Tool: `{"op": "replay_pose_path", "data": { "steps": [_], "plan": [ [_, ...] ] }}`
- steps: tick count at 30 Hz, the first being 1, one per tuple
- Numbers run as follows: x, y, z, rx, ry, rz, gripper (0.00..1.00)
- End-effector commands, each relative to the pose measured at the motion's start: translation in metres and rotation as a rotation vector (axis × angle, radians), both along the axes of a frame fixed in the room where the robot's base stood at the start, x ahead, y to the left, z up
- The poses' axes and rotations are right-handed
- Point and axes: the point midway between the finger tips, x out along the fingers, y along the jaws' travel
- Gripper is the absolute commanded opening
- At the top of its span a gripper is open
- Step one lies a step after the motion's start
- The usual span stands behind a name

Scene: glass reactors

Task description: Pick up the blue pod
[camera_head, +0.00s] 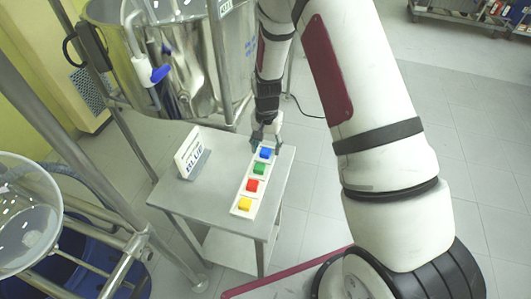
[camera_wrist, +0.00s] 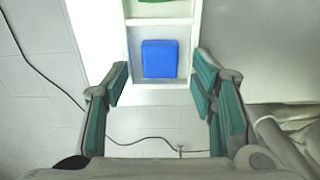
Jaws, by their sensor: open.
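The blue pod (camera_wrist: 160,59) is a small blue block in the end compartment of a white tray (camera_wrist: 193,30). In the head view the blue pod (camera_head: 265,153) is at the far end of the tray (camera_head: 237,213), on a small grey table (camera_head: 177,193). My gripper (camera_head: 266,138) is at the tray's far end, close to the blue pod. In the wrist view my gripper (camera_wrist: 162,90) is open and empty, its teal-padded fingers to either side and short of the pod. I cannot tell its height above the tray.
A green pod (camera_head: 259,168), a red pod (camera_head: 252,185) and a yellow pod (camera_head: 245,204) share the tray. A white sign reading BLUE (camera_head: 191,154) stands left of it. A steel reactor (camera_head: 185,60) with metal pipes is behind.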

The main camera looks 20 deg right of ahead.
Motion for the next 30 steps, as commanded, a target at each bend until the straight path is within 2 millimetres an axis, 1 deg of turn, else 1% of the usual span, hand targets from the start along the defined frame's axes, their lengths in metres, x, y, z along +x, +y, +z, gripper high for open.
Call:
{"op": "replay_pose_path", "data": {
  "steps": [1, 2, 3, 5, 6, 7, 20, 26, 30],
  "plan": [
    [0.000, 0.000, 0.000, 0.000, 0.000, 0.000, 0.52],
    [0.000, 0.000, 0.000, 0.000, 0.000, 0.000, 0.49],
    [0.000, 0.000, 0.000, 0.000, 0.000, 0.000, 0.40],
    [0.000, 0.000, 0.000, 0.000, 0.000, 0.000, 0.27],
    [0.000, 0.000, 0.000, 0.000, 0.000, 0.000, 0.18],
    [0.000, 0.000, 0.000, 0.001, 0.001, 0.000, 0.11],
    [0.000, 0.001, 0.001, 0.000, 0.002, 0.001, 0.11],
    [0.001, 0.001, 0.015, 0.000, -0.001, 0.001, 0.11],
    [0.001, 0.000, 0.034, 0.000, -0.004, 0.001, 0.11]
  ]
}}
